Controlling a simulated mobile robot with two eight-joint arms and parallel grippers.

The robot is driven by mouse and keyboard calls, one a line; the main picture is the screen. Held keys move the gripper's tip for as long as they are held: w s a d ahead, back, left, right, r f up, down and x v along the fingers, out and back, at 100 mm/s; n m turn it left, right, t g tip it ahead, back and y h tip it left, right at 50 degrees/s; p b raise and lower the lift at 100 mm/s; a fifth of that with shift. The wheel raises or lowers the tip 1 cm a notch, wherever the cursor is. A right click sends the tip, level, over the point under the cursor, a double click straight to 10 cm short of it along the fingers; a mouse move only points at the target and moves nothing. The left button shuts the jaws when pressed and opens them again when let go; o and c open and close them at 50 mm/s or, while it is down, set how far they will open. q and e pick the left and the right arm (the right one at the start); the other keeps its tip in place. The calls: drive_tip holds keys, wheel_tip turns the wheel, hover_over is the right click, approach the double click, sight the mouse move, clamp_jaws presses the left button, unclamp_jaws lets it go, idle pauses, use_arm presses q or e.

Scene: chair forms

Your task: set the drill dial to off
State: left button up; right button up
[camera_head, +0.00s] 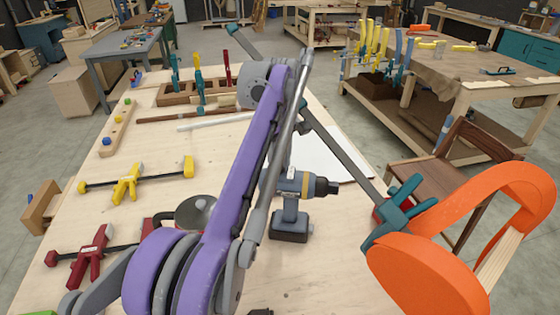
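The drill (291,203) stands upright on its dark battery base on the wooden workbench (330,270). Its body is blue-grey with a yellow collar, and its dark chuck points right. The left end of its body is close to or partly behind a grey rod. The dial is too small or hidden, so I cannot tell its setting. I make out neither my left nor my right gripper in this view.
A purple and grey jointed arm (245,165) crosses the foreground. A teal-ended bar clamp (340,148) and an orange curved form (430,275) lie right of the drill. A yellow clamp (128,186), red clamp (92,252) and block rack (185,92) are left.

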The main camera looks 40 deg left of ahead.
use_arm(q)
clamp_jaws()
drive_tip(key=shift+r+n, duration=0.1)
drive_tip(key=shift+n, duration=0.4)
drive_tip(key=shift+w+n+p, duration=0.15)
drive_tip(key=shift+n+p, duration=0.15)
drive_tip(key=shift+o, duration=0.2)
unclamp_jaws()
